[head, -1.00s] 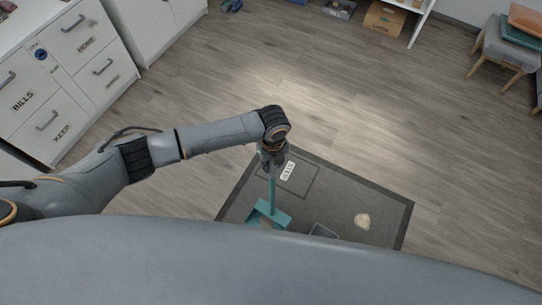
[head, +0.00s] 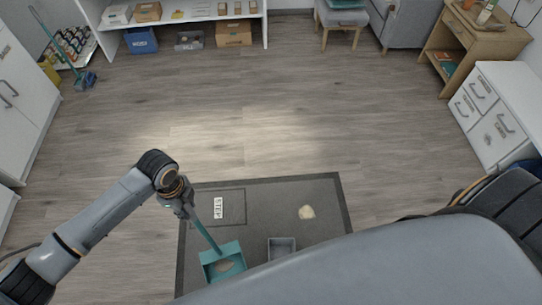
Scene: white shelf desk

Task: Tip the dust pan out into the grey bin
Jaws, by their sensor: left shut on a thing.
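In the head view my left gripper (head: 180,200) is shut on the handle of the teal dust pan (head: 235,247). The handle slants down to the right from the gripper to the pan. A light brown patch shows inside the pan. The pan is over the dark mat, left of a small grey bin (head: 282,243); a gap shows between them. The lower part of the bin and the front of the pan are close to my own body, which covers the near floor. Part of my right arm shows at the right, but its gripper is not in view.
The dark mat (head: 270,192) bears a white "STEP" label (head: 218,208) and a pale beige lump (head: 306,212). Beyond it the wood floor (head: 250,110) is clear. A white shelf unit (head: 200,14), a wooden side table (head: 470,36) and white drawers (head: 490,120) stand around the edges.

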